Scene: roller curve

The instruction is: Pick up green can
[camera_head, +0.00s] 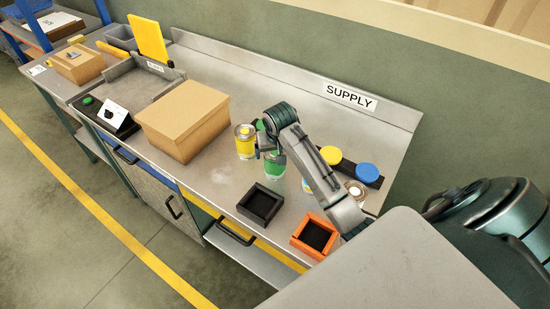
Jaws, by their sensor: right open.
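The green can (275,168) stands upright on the steel supply bench, between a yellow can and a partly hidden blue-labelled can. My right arm reaches in from the right. My right gripper (267,152) is open at the upper part of the green can and covers some of it. I cannot tell whether the fingers touch the can. My left gripper is not in view.
The yellow can (246,142) stands just left of the gripper. A cardboard box (183,122) is further left. A black tray (260,205) and an orange tray (316,238) are at the front edge. Yellow and blue round lids (367,172) lie behind my arm.

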